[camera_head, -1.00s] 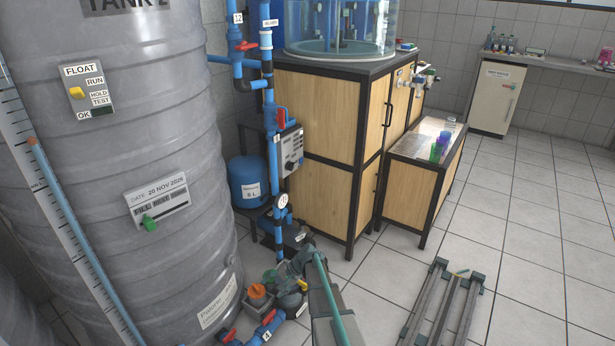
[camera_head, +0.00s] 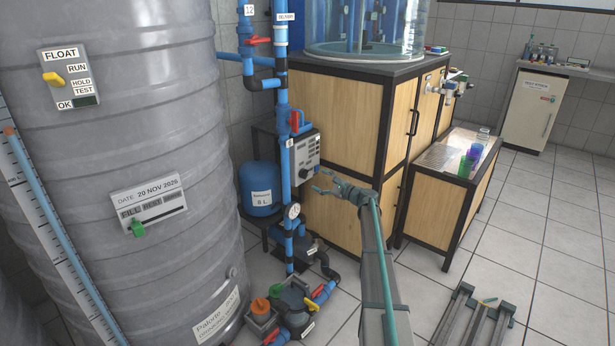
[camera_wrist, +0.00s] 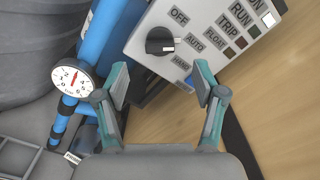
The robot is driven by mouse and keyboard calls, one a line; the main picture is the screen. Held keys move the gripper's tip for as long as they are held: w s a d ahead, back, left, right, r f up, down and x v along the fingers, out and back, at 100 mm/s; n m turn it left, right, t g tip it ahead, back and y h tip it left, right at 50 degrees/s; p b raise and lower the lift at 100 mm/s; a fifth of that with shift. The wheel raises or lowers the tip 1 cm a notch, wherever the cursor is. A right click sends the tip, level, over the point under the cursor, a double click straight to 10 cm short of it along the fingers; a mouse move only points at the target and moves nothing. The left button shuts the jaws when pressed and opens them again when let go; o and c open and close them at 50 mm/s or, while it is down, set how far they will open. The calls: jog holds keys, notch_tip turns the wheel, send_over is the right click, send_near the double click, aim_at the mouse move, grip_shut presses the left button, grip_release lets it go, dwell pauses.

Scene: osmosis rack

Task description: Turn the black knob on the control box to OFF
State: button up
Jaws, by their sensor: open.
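The grey control box (camera_head: 306,152) is mounted beside the blue pipes in the head view; its panel (camera_wrist: 205,35) fills the top of the wrist view. The black knob (camera_wrist: 160,40) sits at the panel's left end, with labels OFF, AUTO and one that seems to read HAND around it. A light mark on the knob appears to point sideways towards AUTO; its exact setting is hard to tell. My gripper (camera_head: 320,182) is open and empty, just in front of the box. In the wrist view its fingertips (camera_wrist: 160,80) are apart, below the knob and not touching it.
A vertical blue pipe (camera_wrist: 105,35) and a round pressure gauge (camera_wrist: 74,79) are close on the left of the gripper. The wooden cabinet (camera_head: 335,120) stands right behind the box. A blue pressure vessel (camera_head: 260,188) and the big grey tank (camera_head: 150,90) are further left.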

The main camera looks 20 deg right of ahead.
aim_at(306, 176)
jog(key=b+x, duration=0.1)
jog(key=x, duration=0.7)
jog(key=shift+w+a, duration=0.1)
jog(key=shift+w, duration=0.1)
jog(key=c, duration=1.1)
jog(key=shift+f+n+b, duration=0.2)
jog(key=shift+n+b, duration=0.3)
jog(key=n+b, duration=0.1)
jog(key=b, duration=0.1)
jog(key=n+b, duration=0.1)
jog(key=n, duration=0.1)
jog(key=shift+f+n+b, duration=0.2)
jog(key=shift+n+b, duration=0.1)
jog(key=shift+b, duration=0.05)
jog(key=n+b, duration=0.3)
jog(key=shift+s+a, duration=0.1)
jog(key=shift+r+n+b, duration=0.1)
jog(key=shift+n+b, duration=0.85)
jog(key=shift+n, duration=0.25)
